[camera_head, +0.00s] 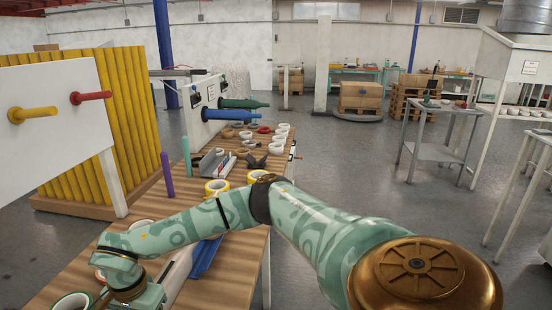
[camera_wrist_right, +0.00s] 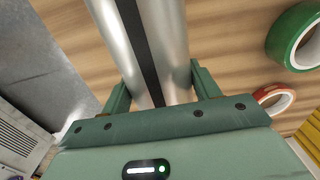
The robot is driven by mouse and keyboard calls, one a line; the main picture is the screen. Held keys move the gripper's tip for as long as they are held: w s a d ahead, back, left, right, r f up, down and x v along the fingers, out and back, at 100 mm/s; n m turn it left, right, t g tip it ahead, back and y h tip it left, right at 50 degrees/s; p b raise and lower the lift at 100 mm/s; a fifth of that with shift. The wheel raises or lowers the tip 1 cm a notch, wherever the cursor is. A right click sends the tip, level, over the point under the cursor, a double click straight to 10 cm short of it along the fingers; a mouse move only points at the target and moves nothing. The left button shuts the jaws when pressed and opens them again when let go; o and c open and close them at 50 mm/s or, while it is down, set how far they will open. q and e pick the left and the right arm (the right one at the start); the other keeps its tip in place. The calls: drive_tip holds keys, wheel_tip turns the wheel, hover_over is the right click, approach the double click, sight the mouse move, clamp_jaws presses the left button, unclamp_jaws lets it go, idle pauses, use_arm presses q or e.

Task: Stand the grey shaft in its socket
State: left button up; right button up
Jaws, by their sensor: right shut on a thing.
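The grey shaft (camera_wrist_right: 165,40) shows in the right wrist view as a shiny metal length with a dark stripe along it. It runs from the top of the picture down between the green fingers of my right gripper (camera_wrist_right: 160,88), which is shut on it. In the head view my right arm reaches across to the left, and the right gripper (camera_head: 142,297) is low at the bottom left; its fingertips and the shaft are not clear there. I cannot make out the socket. My left gripper is out of view.
The wooden table (camera_head: 236,262) carries tape rolls, including a green roll (camera_wrist_right: 293,37) and a red roll (camera_wrist_right: 273,100) beside the gripper. A purple post (camera_head: 167,174) and a teal post (camera_head: 187,160) stand upright. A white board (camera_head: 60,120) bears yellow and red pegs.

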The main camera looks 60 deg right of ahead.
drive_tip(key=shift+w+r, duration=0.15)
drive_tip(key=shift+r, duration=0.1)
drive_tip(key=shift+w+d, duration=0.1)
drive_tip(key=shift+d, duration=0.1)
drive_tip(key=shift+w+d+f+p, duration=0.15)
drive_tip(key=shift+w+d, duration=0.1)
drive_tip(key=shift+d, duration=0.5)
drive_tip(key=shift+w+d+r+p, duration=0.1)
drive_tip(key=shift+w+d+p, duration=0.1)
drive_tip(key=shift+d, duration=0.5)
wheel_tip(320, 180, up, 7)
drive_tip(key=p, duration=0.6)
